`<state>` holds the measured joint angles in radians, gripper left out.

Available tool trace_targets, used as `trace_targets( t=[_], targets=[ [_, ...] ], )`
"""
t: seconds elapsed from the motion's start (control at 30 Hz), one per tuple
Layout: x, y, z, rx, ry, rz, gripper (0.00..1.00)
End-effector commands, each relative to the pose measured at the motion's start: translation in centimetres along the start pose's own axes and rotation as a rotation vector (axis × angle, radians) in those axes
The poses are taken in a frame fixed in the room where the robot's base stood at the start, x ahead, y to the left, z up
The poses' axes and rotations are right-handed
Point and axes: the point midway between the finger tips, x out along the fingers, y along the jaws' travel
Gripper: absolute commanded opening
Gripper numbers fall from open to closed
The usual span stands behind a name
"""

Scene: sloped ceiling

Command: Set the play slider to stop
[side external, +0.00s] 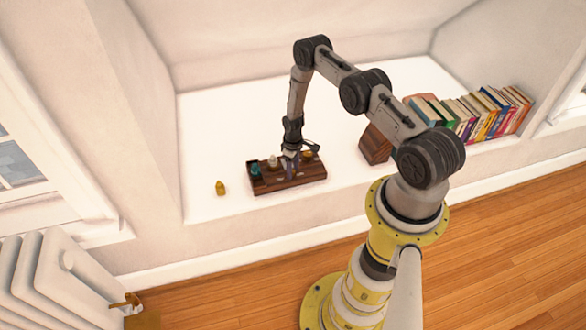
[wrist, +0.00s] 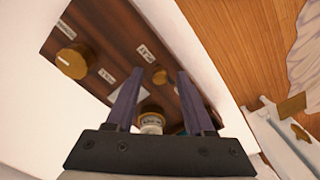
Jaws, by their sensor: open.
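A dark brown wooden control board (side external: 300,179) lies on the white ledge; it also shows in the wrist view (wrist: 100,32). A small gold knob (wrist: 159,75) sits near a white label, between my fingertips in the picture; I cannot tell whether it is the play slider. A pale, gold-rimmed piece with lettering (wrist: 151,122) shows nearer the gripper base. A larger gold knob (wrist: 72,61) is at the board's left. My gripper (wrist: 160,73) is open, pointing down over the board; it also shows in the side view (side external: 290,160).
A small yellow piece (side external: 220,188) stands on the ledge left of the board. A teal knob (side external: 255,170) is on the board's left end. Several books (side external: 485,112) and a brown wooden block (side external: 375,145) stand to the right. The ledge behind the board is clear.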

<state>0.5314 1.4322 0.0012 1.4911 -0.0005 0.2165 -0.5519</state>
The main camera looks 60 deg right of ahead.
Motion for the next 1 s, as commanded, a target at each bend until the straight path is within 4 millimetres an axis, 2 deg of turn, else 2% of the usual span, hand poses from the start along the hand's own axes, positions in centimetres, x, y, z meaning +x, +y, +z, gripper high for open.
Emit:
trace_targets(
  t=[0.13, 0.4, 0.43, 1.0],
  targets=[
    [-0.02, 0.00, 0.00, 0.000, 0.000, 0.000, 0.52],
    [-0.03, -0.01, 0.01, 0.000, 0.000, 0.000, 0.03],
    [-0.03, -0.01, 0.01, 0.000, 0.000, 0.000, 0.00],
    [-0.05, -0.03, 0.03, 0.000, -0.001, -0.001, 0.00]
  ],
)
